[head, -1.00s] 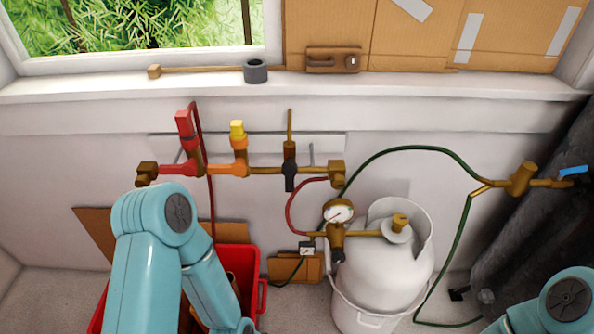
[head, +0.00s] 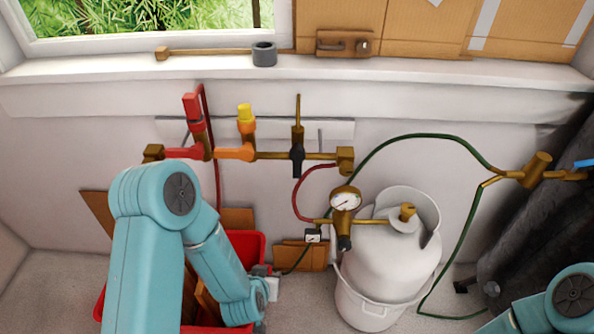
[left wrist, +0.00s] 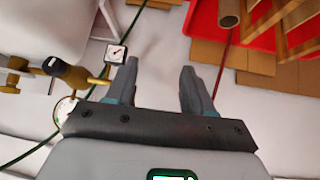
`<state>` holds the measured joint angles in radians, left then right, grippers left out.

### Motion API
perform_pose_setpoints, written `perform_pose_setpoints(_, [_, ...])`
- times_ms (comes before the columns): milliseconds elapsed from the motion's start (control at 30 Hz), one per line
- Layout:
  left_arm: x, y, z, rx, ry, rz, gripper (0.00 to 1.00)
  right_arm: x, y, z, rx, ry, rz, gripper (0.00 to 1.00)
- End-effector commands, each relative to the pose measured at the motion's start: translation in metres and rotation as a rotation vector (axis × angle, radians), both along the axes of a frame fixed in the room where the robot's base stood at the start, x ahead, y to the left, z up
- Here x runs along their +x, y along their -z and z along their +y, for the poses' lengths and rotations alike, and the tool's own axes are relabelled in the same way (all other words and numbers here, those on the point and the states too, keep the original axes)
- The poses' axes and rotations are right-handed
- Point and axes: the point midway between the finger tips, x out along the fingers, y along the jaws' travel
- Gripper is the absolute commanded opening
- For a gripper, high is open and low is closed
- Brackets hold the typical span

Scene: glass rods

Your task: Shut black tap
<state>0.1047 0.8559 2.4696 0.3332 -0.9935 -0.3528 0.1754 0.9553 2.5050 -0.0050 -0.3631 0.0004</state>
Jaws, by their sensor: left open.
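The black tap (head: 297,160) sits on the brass pipe along the wall, right of the orange tap. Its black handle points down, across the pipe. My left gripper (left wrist: 160,68) is open and empty in the left wrist view. I cannot make out the black tap in the left wrist view. Only a link of my right arm shows at the lower right; its gripper is out of view.
A red tap (head: 194,120) and a yellow-topped orange tap (head: 246,120) stand left on the pipe. A brass regulator with a gauge (head: 345,202) and a white gas cylinder (head: 392,265) stand below right. Red and green hoses hang nearby. The red crate (head: 247,243) is below.

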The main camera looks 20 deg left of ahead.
Motion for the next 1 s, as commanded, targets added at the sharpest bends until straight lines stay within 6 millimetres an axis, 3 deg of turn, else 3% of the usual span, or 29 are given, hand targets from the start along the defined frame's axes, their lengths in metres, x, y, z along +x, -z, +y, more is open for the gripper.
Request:
perform_pose_setpoints(33, [0.037,-0.018,0.011,0.120,-0.037,-0.189,0.52,-0.001,0.038,0.000,0.000,-0.001,0.002,0.43])
perform_pose_setpoints(100, [0.071,-0.076,0.016,0.271,-0.112,-0.448,0.52,-0.001,0.072,0.000,0.001,0.000,0.003,0.43])
perform_pose_setpoints(200, [0.079,-0.138,0.000,0.317,-0.183,-0.674,0.52,-0.001,0.103,0.000,0.001,0.000,0.003,0.43])
perform_pose_setpoints(300, [0.078,-0.167,-0.029,0.264,-0.164,-0.778,0.52,-0.001,0.121,0.000,0.000,0.000,0.002,0.43])
perform_pose_setpoints(433, [0.075,-0.183,-0.052,0.227,-0.126,-0.833,0.52,-0.001,0.128,0.000,0.000,-0.001,0.002,0.43])
perform_pose_setpoints(567, [0.085,-0.186,-0.053,0.222,-0.119,-0.835,0.52,-0.001,0.125,0.000,0.000,-0.001,0.002,0.43])
perform_pose_setpoints(1000, [0.180,-0.186,-0.025,0.223,-0.118,-0.833,0.52,-0.001,0.120,0.000,0.000,0.000,0.002,0.43])
